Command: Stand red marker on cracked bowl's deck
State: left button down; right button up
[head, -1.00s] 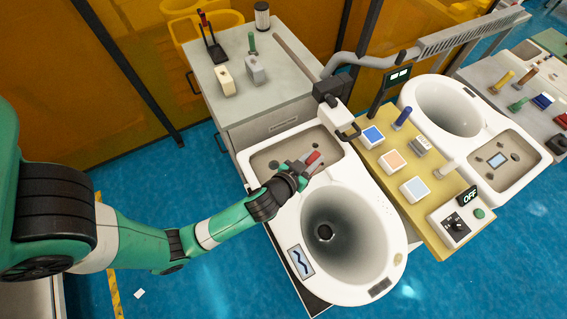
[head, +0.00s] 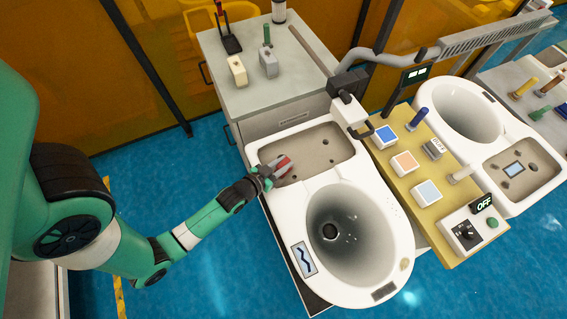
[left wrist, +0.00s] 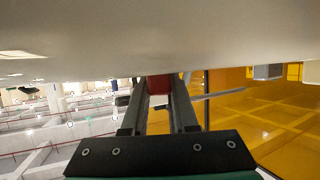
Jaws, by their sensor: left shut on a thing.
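The near toilet bowl (head: 352,282) is white, with a dark round hole inside. A card with a dark jagged line (head: 304,260) is on its front left rim. Its deck (head: 325,145) is a beige recessed tray behind the bowl. My left gripper (head: 279,169) is shut on the red marker (head: 285,161) at the deck's left front edge. In the left wrist view the red marker (left wrist: 159,84) sits between the fingers, its top against or behind a pale surface. I cannot tell whether it touches the deck. My right gripper is not in view.
A grey cabinet (head: 300,75) with small blocks stands behind. A yellow panel (head: 400,180) with coloured tiles and a blue marker (head: 417,119) is right of the bowl. A white box with a hook (head: 349,112) overhangs the deck's right rear corner. A second toilet (head: 470,95) stands farther right.

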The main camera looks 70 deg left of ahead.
pick_arm(q)
jog(key=c, duration=1.1)
grip_release()
jog(key=shift+f, duration=0.15)
jog(key=shift+c, duration=0.2)
jog(key=o, duration=0.5)
jog(key=shift+c, duration=0.2)
